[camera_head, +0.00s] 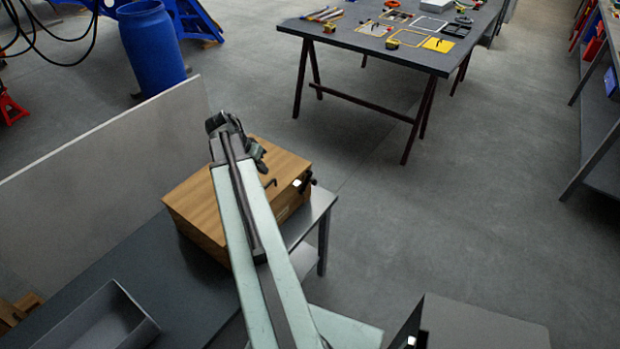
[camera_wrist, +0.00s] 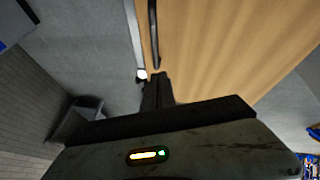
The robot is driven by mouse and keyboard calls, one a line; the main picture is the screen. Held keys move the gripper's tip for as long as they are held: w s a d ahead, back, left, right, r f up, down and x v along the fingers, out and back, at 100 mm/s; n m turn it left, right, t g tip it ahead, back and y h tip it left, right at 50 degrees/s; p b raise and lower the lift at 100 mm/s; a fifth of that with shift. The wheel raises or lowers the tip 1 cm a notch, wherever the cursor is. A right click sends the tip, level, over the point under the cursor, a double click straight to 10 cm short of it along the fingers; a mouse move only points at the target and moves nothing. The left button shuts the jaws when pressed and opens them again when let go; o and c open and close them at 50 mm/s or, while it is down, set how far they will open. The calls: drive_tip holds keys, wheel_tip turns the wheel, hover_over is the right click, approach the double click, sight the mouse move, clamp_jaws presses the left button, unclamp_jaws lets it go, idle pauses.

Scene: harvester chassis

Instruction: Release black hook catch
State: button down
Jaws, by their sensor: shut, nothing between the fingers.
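A wooden box (camera_head: 188,205) with a brown lid sits on the bench, partly hidden behind my arm. A thin black bent piece (camera_head: 270,183), which looks like the hook catch, shows at the lid's front edge. A dark bar, likely the same catch (camera_wrist: 153,35), runs along the edge of the wood in the wrist view. My gripper (camera_wrist: 158,78) is shut and empty, its tips close to the bar's lower end. I cannot tell whether they touch. In the head view my gripper (camera_head: 260,158) hangs above the lid.
A black fitting with a white patch (camera_head: 304,183) is at the box's right corner. A grey panel (camera_head: 110,165) stands behind the bench (camera_head: 190,285). An open grey bin (camera_head: 115,315) is at lower left. A tool table (camera_head: 350,38) stands beyond, with clear floor between.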

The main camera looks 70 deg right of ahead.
sight(313, 181)
drive_tip(key=s+d+m+g, duration=0.1)
drive_tip(key=s+d+m, duration=0.2)
drive_tip(key=s+d, duration=0.45)
drive_tip(key=b+x, duration=0.8)
drive_tip(key=x, duration=0.1)
drive_tip(key=s+b+x, duration=0.1)
drive_tip(key=b+x, duration=0.3)
drive_tip(key=shift+a, duration=0.1)
